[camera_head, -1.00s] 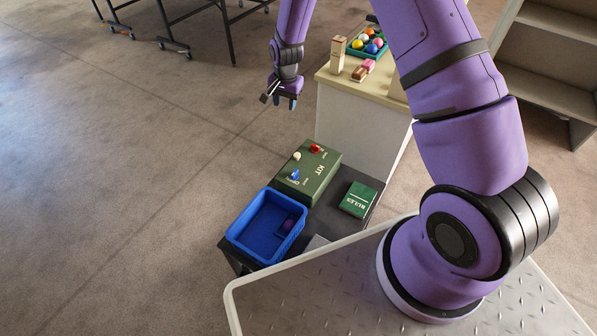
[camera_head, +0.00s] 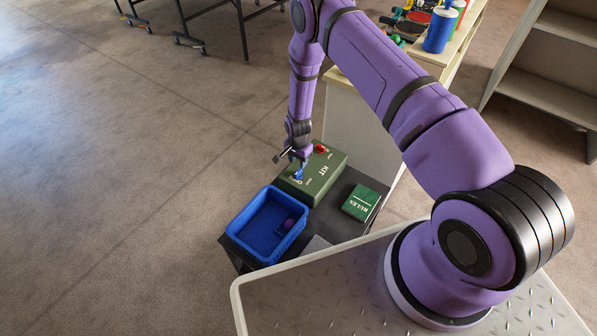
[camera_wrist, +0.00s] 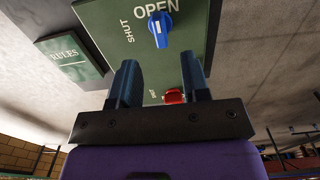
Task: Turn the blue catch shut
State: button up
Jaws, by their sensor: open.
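The green kit box (camera_head: 316,184) lies on a dark low stand, lettered side up. Its blue catch (camera_wrist: 160,30) shows in the wrist view beside the word OPEN, its white mark towards that word. SHUT is printed to the left of it. In the head view the blue catch (camera_head: 298,175) is partly confused with my fingers. My gripper (camera_wrist: 161,76) is open and empty, its two fingers apart over the box, with the catch ahead of the gap and not between them. A red catch (camera_wrist: 174,96) shows between the fingers in the wrist view, also in the head view (camera_head: 321,148).
Floor at left is clear.

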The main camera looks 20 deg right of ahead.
aim_at(298, 171)
notch_tip(298, 171, down, 7)
jog(key=shift+f, duration=0.1)
dwell(0.4)
grip_shut()
